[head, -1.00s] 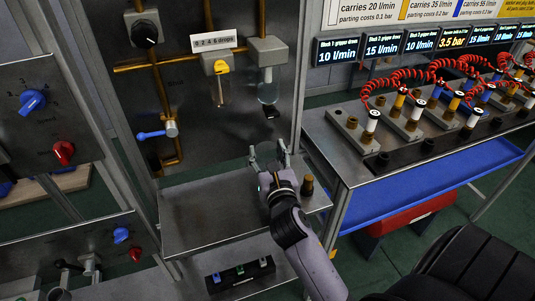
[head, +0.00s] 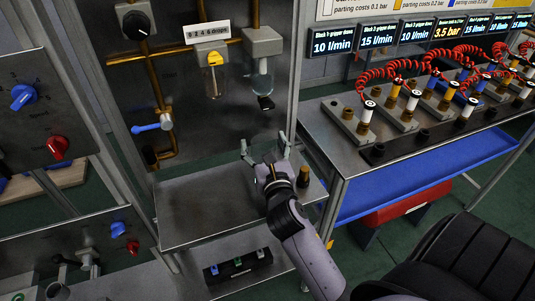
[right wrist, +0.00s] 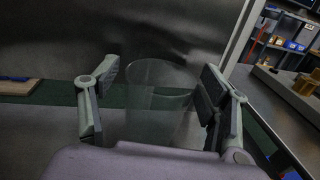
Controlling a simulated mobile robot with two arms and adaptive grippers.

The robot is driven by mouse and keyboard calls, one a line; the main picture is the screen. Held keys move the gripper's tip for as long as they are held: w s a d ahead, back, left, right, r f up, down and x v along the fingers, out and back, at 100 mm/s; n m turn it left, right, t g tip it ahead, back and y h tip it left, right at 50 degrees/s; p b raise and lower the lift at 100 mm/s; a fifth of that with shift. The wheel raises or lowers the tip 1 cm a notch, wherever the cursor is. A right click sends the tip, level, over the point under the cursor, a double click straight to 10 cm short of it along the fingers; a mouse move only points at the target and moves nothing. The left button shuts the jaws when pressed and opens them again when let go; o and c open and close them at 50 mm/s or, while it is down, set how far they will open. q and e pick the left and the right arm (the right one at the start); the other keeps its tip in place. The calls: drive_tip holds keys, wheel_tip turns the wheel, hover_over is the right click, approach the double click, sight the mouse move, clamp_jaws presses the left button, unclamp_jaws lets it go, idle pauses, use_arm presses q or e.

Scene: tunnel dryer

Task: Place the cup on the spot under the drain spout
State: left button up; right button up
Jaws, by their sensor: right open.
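A clear cup (right wrist: 158,108) stands upright between the fingers of my right gripper in the right wrist view, with a visible gap to the fingers. My right gripper (head: 264,147) is open over the back of the steel shelf (head: 205,208), and it also shows in the right wrist view (right wrist: 161,82). In the head view the cup is too faint to make out. The dark drain spout (head: 265,102) hangs below a glass bowl (head: 260,83) on the panel, above my right gripper. The spot under it cannot be made out. My left gripper is out of view.
A small brown-topped fitting (head: 304,176) stands on the shelf, right beside my right gripper. A blue lever valve (head: 152,127) sticks out on the panel's left. A bench with several gripper blocks and a blue tray (head: 420,188) stands right. The shelf's left part is clear.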

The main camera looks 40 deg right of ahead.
drive_tip(key=b+v, duration=0.2)
drive_tip(key=v, duration=0.9)
drive_tip(key=shift+f, duration=0.2)
drive_tip(key=shift+s+a+r, duration=0.15)
drive_tip(key=shift+s, duration=0.2)
